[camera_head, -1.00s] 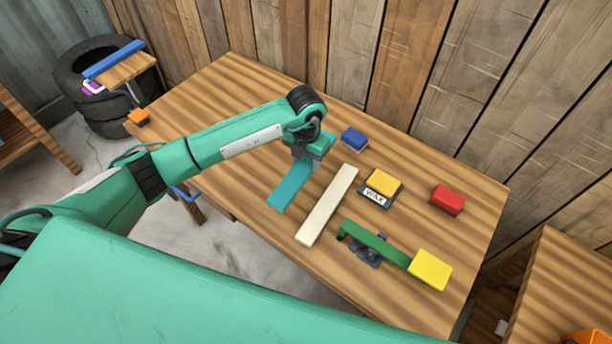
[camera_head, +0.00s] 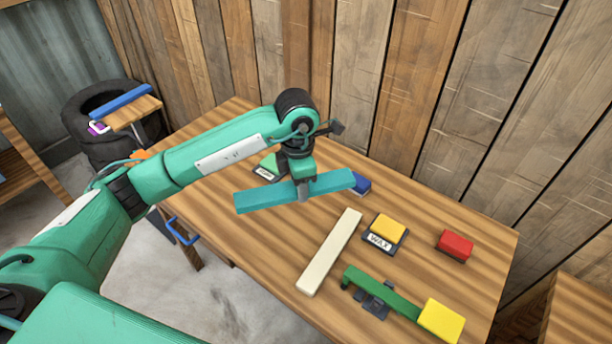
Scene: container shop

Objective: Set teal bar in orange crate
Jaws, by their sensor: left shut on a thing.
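The teal bar (camera_head: 262,200) is held above the wooden table, level and turned across the view. My left gripper (camera_head: 303,192) is shut on it near its middle, toward the right part. My right gripper is not in view. No orange crate can be made out; a small orange thing (camera_head: 141,155) shows partly behind my left arm at the table's far left corner, too hidden to name.
Tires (camera_head: 90,110) stand far left.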

